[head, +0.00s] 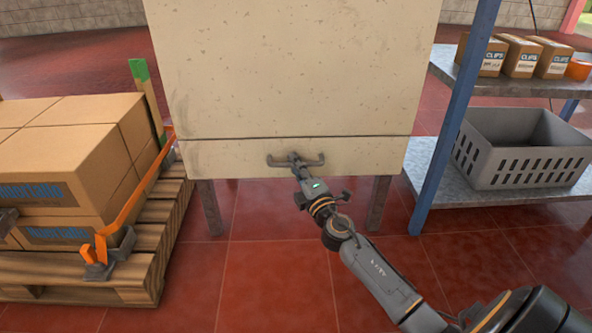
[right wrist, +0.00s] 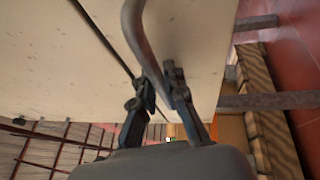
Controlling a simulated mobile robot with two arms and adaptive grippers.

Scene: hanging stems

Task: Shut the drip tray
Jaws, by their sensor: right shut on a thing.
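The drip tray (head: 222,162) is the low cream front at the bottom of a large cream cabinet (head: 300,70). A thin dark seam separates it from the cabinet above. It looks about flush in the head view; I cannot tell whether a small gap remains. Its grey bar handle (head: 315,160) also shows in the right wrist view (right wrist: 140,40).
A wooden pallet (head: 145,275) with strapped cardboard boxes (head: 85,150) stands at the left. A blue-posted shelf (head: 458,120) at the right holds a grey crate (head: 520,150) and small boxes (head: 518,55). The red tiled floor (head: 265,275) before the cabinet is clear.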

